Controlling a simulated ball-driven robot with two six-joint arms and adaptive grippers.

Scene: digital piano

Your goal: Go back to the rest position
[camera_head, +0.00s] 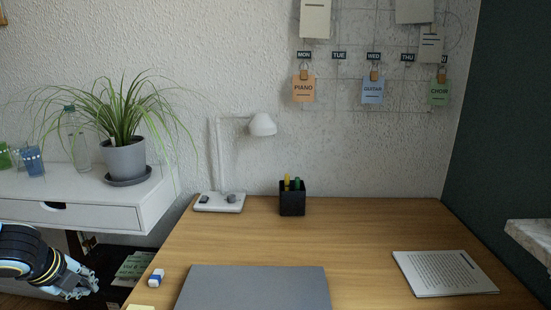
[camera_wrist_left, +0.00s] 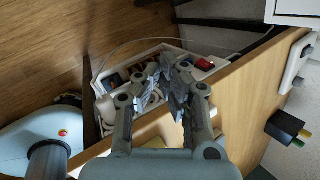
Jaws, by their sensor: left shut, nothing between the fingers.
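My left gripper (camera_head: 88,284) is at the lower left in the head view, left of the wooden desk (camera_head: 240,235) and below the white shelf. It is shut and empty. In the left wrist view its fingertips (camera_wrist_left: 172,82) come together beside the desk's edge, in front of a white box (camera_wrist_left: 105,80) holding small things, one of them red. The fingers hide part of the box. My right gripper is not in view.
A grey flat panel (camera_head: 253,288), a white-blue eraser (camera_head: 156,277), a printed sheet (camera_head: 443,272), a black pen cup (camera_head: 292,203) and a white lamp (camera_head: 219,160) are on the desk. A potted plant (camera_head: 124,158) stands on the white shelf (camera_head: 110,212). The desk's middle is clear.

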